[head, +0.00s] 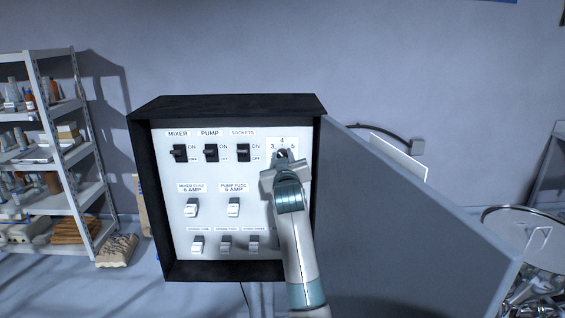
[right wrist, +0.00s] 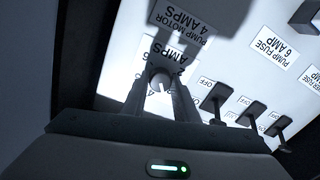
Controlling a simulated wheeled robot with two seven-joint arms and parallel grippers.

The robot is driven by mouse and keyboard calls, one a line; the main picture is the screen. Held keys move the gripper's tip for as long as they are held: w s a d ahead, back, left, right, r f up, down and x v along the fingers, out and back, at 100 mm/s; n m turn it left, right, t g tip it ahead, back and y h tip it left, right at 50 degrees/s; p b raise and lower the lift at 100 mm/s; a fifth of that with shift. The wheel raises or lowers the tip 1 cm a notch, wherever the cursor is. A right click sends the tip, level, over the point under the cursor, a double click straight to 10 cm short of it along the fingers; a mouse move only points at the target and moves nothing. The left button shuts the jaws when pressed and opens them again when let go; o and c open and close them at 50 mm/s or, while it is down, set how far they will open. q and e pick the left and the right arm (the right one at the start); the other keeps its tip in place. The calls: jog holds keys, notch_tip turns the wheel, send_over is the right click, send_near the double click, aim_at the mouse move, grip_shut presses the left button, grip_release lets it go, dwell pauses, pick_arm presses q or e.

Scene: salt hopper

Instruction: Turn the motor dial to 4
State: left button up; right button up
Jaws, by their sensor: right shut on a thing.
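I cannot tell which number the dial points to. My left gripper is not in view.
The panel sits in a black-framed box (head: 140,190) with its grey door (head: 400,225) open to the right. Three black switches, including the pump switch (head: 211,153), line the top left; fuses (head: 191,208) sit below. A shelf (head: 60,150) stands left, a drum (head: 520,220) right.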

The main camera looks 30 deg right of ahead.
jog(key=shift+f+m+b, duration=0.1)
jog(key=shift+m+b, duration=1.15)
jog(key=shift+m, duration=2.55)
jog(key=o, duration=1.1)
jog(key=shift+c, duration=0.2)
jog(key=shift+s, duration=0.1)
